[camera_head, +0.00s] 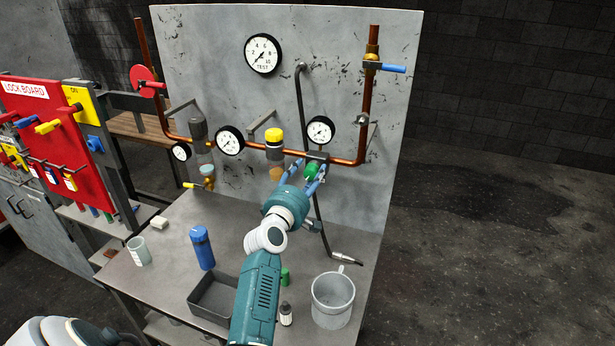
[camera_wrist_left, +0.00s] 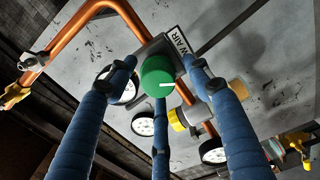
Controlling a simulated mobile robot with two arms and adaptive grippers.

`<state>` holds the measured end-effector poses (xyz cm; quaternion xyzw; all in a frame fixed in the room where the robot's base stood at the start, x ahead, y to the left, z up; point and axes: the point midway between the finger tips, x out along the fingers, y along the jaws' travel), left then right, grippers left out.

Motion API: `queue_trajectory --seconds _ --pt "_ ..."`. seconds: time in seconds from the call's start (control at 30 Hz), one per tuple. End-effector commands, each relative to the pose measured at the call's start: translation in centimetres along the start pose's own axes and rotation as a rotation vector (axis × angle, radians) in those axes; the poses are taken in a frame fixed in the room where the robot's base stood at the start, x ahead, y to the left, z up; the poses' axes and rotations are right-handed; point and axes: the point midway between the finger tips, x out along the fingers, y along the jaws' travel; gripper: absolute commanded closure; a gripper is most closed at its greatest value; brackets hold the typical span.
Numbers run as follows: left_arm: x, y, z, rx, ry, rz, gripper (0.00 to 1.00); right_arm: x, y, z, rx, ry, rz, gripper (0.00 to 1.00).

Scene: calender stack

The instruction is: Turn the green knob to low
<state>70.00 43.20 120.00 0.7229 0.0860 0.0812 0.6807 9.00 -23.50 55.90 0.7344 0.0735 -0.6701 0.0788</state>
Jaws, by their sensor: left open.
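The green knob (camera_wrist_left: 157,76) is round, with a white mark on its face, and sits on a grey block on the copper pipe. In the head view the knob (camera_head: 312,170) shows just beyond my left gripper, under a small gauge. My left gripper (camera_head: 306,178) reaches up to it from the front. In the left wrist view its blue fingers (camera_wrist_left: 160,88) are open and spread around the knob; I cannot tell whether any touches it. A label reading "W AIR" (camera_wrist_left: 179,42) is partly visible behind the knob. My right gripper does not show.
A large gauge (camera_head: 263,54) is on the grey panel (camera_head: 215,40). A yellow-capped unit (camera_head: 274,139) is left of the knob. The bench (camera_head: 180,225) holds a blue bottle (camera_head: 202,247), a dark tray (camera_head: 203,311) and a grey mug (camera_head: 333,300). A red lock board (camera_head: 45,130) stands left.

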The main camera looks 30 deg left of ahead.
Motion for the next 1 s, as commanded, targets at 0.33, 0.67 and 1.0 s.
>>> queue_trajectory --seconds 0.33,0.67,1.0 --pt "-5.0 -0.1 0.0 0.001 0.0 -0.002 0.49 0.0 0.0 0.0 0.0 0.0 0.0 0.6" --pt "-10.9 -0.2 -0.1 0.0 0.001 -0.002 0.49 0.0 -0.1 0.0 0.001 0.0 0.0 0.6" --pt "-12.0 0.0 -0.1 -0.001 0.001 0.001 0.49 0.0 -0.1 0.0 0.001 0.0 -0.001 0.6"
